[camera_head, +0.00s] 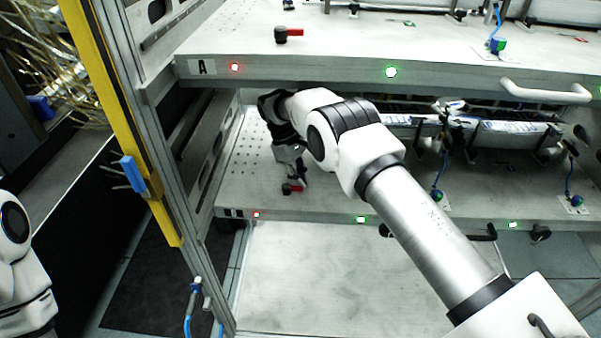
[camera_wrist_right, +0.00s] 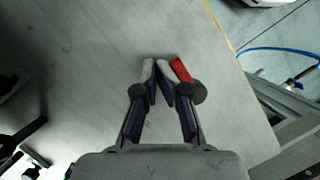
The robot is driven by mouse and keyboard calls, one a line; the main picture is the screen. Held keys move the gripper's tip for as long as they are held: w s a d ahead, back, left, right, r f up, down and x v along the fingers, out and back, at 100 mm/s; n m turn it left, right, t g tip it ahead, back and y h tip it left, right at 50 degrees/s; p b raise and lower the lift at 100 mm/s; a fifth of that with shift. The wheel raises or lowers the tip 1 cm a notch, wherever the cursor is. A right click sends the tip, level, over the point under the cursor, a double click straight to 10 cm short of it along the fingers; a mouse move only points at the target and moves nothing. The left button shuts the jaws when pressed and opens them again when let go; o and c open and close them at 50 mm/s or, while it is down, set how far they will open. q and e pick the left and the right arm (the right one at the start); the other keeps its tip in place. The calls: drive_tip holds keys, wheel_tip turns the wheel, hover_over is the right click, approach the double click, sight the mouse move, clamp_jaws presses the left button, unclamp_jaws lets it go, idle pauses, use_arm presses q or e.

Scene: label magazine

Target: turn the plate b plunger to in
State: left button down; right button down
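The plate b plunger (camera_head: 291,188) is a black knob with a red lever, at the left front of the lower shelf plate (camera_head: 300,208). In the head view its red lever points right. My right gripper (camera_head: 304,183) reaches down just beside it, and the arm partly hides the area. The left gripper is out of view.
The upper plate (camera_head: 330,60), marked A, carries its own red-levered plunger (camera_head: 283,35) and overhangs my right arm. A yellow and grey frame post (camera_head: 125,130) stands at the left. Green-blue fittings (camera_head: 437,195) stand on the lower plate at the right.

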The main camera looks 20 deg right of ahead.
drive_tip(key=shift+s+r, duration=0.15)
drive_tip(key=shift+r, duration=0.1)
